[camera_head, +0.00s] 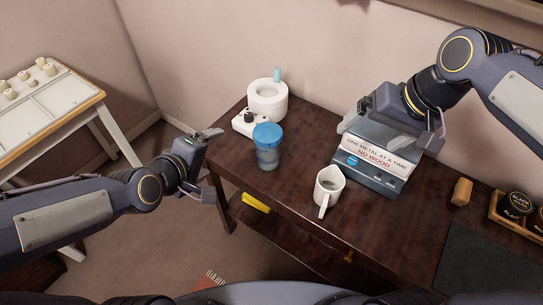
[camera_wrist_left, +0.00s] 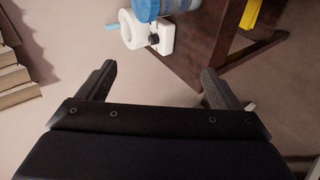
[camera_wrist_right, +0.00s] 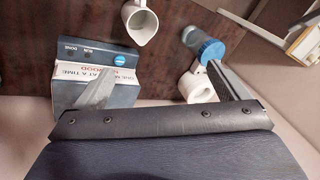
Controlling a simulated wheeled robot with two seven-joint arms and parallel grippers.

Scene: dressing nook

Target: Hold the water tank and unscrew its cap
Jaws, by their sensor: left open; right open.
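The water tank (camera_head: 267,157) is a translucent blue-grey container standing upright on the dark wooden table, with a round blue cap (camera_head: 267,133) on top. In the right wrist view the tank (camera_wrist_right: 193,36) and its cap (camera_wrist_right: 212,50) show at upper right; in the left wrist view the tank's blue part (camera_wrist_left: 150,9) is cut off by the top edge. My left gripper (camera_head: 213,163) is open and empty, left of the tank, off the table's left edge. My right gripper (camera_head: 392,138) is open and empty, above the grey box machine, well right of the tank.
A white device with a round opening (camera_head: 267,103) stands behind the tank. A white jug (camera_head: 328,190) stands between tank and labelled box (camera_head: 378,158). A yellow object (camera_head: 256,202) lies below the table's front edge. A wooden block (camera_head: 461,191) and tins (camera_head: 516,203) are at right.

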